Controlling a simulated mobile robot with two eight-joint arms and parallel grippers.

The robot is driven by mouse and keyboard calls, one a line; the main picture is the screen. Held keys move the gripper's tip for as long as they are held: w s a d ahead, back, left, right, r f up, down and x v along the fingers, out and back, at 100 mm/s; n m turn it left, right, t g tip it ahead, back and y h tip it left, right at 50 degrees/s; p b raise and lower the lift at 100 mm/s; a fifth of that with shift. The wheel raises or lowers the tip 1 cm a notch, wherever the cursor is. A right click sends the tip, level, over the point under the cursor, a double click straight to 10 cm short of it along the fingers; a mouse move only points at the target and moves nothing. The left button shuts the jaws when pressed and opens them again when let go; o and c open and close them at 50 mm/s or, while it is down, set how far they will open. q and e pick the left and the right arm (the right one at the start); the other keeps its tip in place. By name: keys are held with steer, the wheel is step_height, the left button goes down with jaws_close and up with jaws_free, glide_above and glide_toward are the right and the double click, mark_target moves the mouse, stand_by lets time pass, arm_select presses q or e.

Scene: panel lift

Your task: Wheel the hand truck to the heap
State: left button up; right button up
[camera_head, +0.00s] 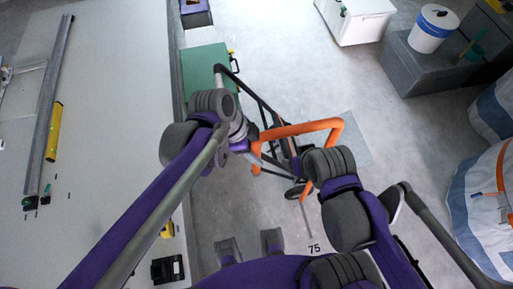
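The hand truck has an orange looped handle (300,129), a dark frame and a black wheel (294,193). It stands on the grey floor in the middle of the head view. My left gripper (257,153) is at the left side of the orange handle and overlaps it; whether its fingers are closed on the bar is too small to tell. My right arm reaches the right side of the handle, and its gripper is hidden behind the wrist. I cannot make out which thing is the heap.
A long pale panel surface (105,120) fills the left, with a yellow level (54,131) on it. A green box (206,72) stands beyond the truck. A white chest (357,22), a grey block (428,68) with a bucket (433,28), and large white-blue bags (478,200) line the right. Open floor lies between.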

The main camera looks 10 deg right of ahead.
arm_select(q)
jaws_close()
stand_by(1.2)
